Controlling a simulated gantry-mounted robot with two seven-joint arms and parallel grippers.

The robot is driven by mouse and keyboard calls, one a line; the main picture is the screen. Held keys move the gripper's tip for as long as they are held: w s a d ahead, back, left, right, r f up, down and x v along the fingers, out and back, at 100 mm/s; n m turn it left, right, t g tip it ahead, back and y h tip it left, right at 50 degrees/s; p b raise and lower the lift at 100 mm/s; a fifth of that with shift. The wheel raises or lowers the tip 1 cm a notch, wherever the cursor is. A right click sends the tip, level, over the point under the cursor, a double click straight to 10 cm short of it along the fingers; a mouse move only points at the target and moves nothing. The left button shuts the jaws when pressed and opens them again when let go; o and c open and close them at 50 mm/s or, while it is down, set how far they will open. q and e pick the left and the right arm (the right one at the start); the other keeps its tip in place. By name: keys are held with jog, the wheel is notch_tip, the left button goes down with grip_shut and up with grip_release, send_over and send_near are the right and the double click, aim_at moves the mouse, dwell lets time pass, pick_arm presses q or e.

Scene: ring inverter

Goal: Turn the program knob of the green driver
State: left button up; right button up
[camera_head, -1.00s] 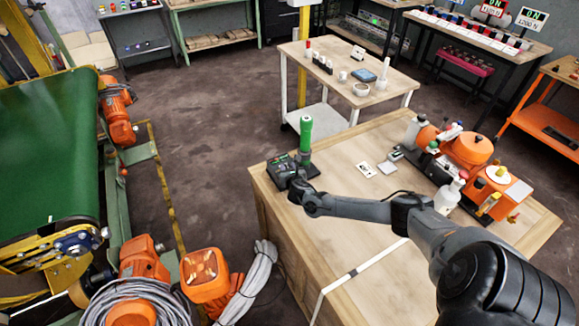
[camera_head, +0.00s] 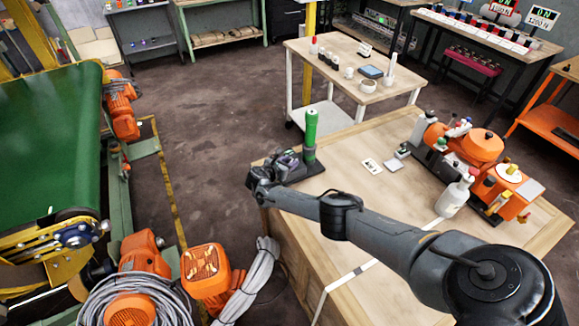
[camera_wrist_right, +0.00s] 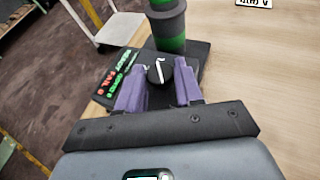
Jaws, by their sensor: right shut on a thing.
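The green driver (camera_head: 311,130) stands upright at the far left corner of the wooden workbench, on a dark base. Its lower part shows at the top of the right wrist view (camera_wrist_right: 167,20), beside a black panel with a lit READY/FAIL/GOOD display (camera_wrist_right: 116,75). The round black program knob (camera_wrist_right: 160,72), with a white pointer mark, sits on this panel. My right gripper (camera_wrist_right: 158,86) is at the knob, its two purple fingers on either side and shut on it. In the head view the right gripper (camera_head: 284,162) is small over the base. My left gripper is not in view.
A white bottle (camera_head: 456,195) and an orange machine (camera_head: 474,148) stand at the bench's right. The middle of the workbench (camera_head: 360,185) is bare under my right arm.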

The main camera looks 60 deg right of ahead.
jog(key=shift+w+m, duration=0.1)
jog(key=shift+m, duration=0.2)
jog(key=shift+g, duration=0.3)
jog(key=o, duration=0.9)
jog(key=shift+o, duration=0.2)
